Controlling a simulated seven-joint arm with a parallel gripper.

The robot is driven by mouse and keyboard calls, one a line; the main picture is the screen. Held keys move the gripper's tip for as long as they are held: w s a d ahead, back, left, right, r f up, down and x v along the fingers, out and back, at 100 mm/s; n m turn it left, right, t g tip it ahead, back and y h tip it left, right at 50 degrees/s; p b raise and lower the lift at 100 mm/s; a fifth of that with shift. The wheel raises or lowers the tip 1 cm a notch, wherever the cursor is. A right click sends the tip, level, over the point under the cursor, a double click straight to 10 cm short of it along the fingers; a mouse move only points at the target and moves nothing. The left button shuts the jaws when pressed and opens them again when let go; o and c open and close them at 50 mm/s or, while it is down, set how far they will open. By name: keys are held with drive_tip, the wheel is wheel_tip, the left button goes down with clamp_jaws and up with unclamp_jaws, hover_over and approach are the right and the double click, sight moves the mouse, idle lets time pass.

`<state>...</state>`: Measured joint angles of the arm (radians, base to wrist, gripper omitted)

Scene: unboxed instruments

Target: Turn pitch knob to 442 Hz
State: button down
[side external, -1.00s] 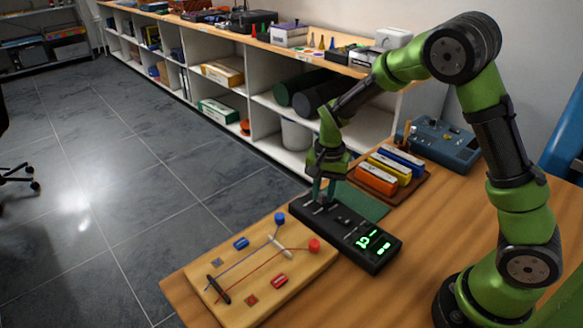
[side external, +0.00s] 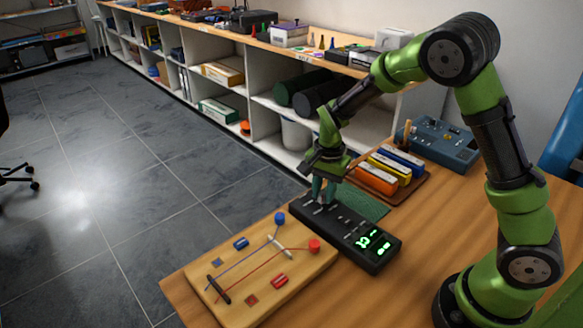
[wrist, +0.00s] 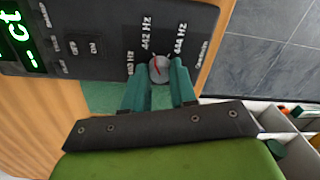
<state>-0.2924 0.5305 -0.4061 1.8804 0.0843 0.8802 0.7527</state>
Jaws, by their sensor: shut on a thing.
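The black instrument box (side external: 360,249) lies on the wooden table with green lit characters on its display (side external: 373,241). In the wrist view, the grey round pitch knob (wrist: 159,69) has a red mark on its top. The 442 Hz label (wrist: 147,35) is above it, the 444 Hz label (wrist: 181,40) is to the right, and a partly hidden Hz label is to the left. My gripper (side external: 323,190) points down at the box's far left end. Its two teal fingers are shut on the knob, one on each side. The exact direction of the red mark is hard to read.
A wooden board (side external: 235,308) with red and blue parts lies at the front left. A green mat (side external: 366,205) lies behind the box. A tray with orange, yellow and blue blocks (side external: 378,180) and a blue device (side external: 440,143) stand farther back.

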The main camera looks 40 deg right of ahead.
drive_tip(key=c, duration=0.9)
unclamp_jaws()
drive_tip(key=shift+r, duration=0.1)
wheel_tip(320, 180, up, 17)
drive_tip(key=shift+s, duration=0.3)
drive_tip(key=shift+d, duration=0.1)
